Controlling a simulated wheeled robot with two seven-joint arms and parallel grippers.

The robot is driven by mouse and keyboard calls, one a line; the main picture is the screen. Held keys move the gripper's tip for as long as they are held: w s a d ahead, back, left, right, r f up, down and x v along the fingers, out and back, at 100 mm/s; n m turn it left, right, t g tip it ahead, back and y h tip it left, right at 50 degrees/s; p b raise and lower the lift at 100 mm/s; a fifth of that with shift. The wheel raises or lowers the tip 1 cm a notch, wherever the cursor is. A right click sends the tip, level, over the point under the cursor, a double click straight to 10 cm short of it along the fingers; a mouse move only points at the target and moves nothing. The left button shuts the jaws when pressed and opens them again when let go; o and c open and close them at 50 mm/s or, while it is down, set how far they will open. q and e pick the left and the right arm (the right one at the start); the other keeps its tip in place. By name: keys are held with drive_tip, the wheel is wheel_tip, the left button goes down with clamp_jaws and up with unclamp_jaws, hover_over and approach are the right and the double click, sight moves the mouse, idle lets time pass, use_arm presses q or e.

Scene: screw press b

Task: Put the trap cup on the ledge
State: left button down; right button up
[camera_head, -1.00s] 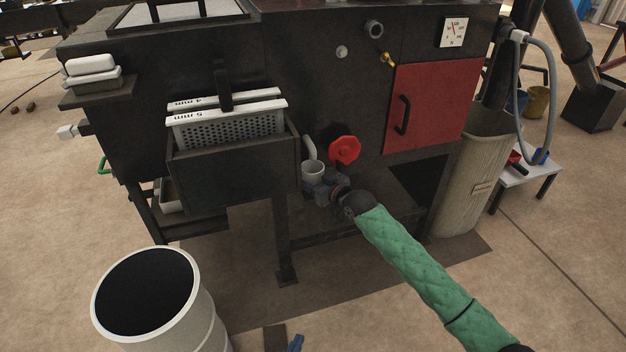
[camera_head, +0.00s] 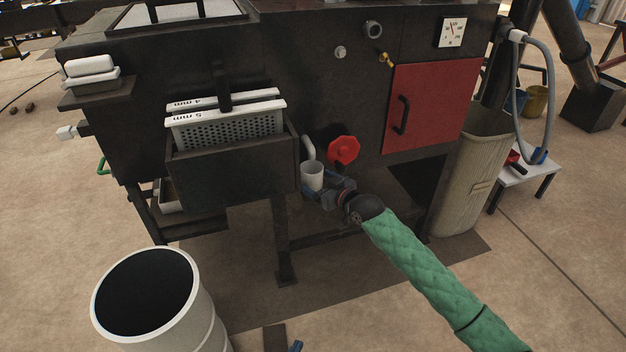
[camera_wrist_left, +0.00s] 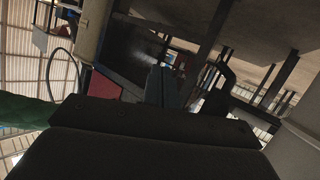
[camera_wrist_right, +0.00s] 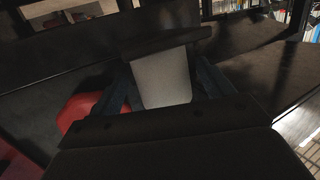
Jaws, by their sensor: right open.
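The trap cup (camera_head: 312,176) is a small white-grey cup beneath a bent pale pipe on the front of the press. My right gripper (camera_head: 322,192) is at the cup's lower right side, open. In the right wrist view, the cup (camera_wrist_right: 163,78) stands between its two spread blue fingers; I cannot tell whether they touch it. My left gripper (camera_head: 296,346) shows only as a blue tip at the bottom edge; in the left wrist view its blue fingers (camera_wrist_left: 166,86) look shut together and empty. A dark ledge (camera_head: 72,101) at the press's upper left bears white stacked containers.
A red knob (camera_head: 343,151) is just right of the cup, with a red door (camera_head: 430,105) further right. The sieve box (camera_head: 230,168) juts out to the left. A white-rimmed drum (camera_head: 205,325) stands at lower left.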

use_arm(q)
drive_tip(key=s+f+g, duration=0.2)
drive_tip(key=s+f, duration=0.2)
drive_tip(key=f, duration=0.3)
drive_tip(key=shift+s+a+f+g+y, duration=0.15)
drive_tip(key=shift+s+a+g+y, duration=0.15)
drive_tip(key=shift+s+a, duration=0.05)
use_arm(e)
drive_tip(key=v, duration=0.9)
drive_tip(key=s+a+f+m+h, duration=0.1)
drive_tip(key=s+f+m, duration=0.1)
drive_tip(key=s+f, duration=0.65)
drive_tip(key=s+a+f+m+h, duration=0.2)
drive_tip(key=s+f, duration=0.4)
drive_tip(key=f, duration=0.6)
drive_tip(key=s+f+m+g+h, duration=0.1)
drive_tip(key=s+f, duration=0.6)
drive_tip(key=s, duration=0.3)
drive_tip(key=s+f+m+g+h, duration=0.1)
drive_tip(key=s+f+h, duration=0.1)
drive_tip(key=s+f, duration=0.6)
drive_tip(key=s, duration=0.3)
drive_tip(key=shift+d, duration=0.25)
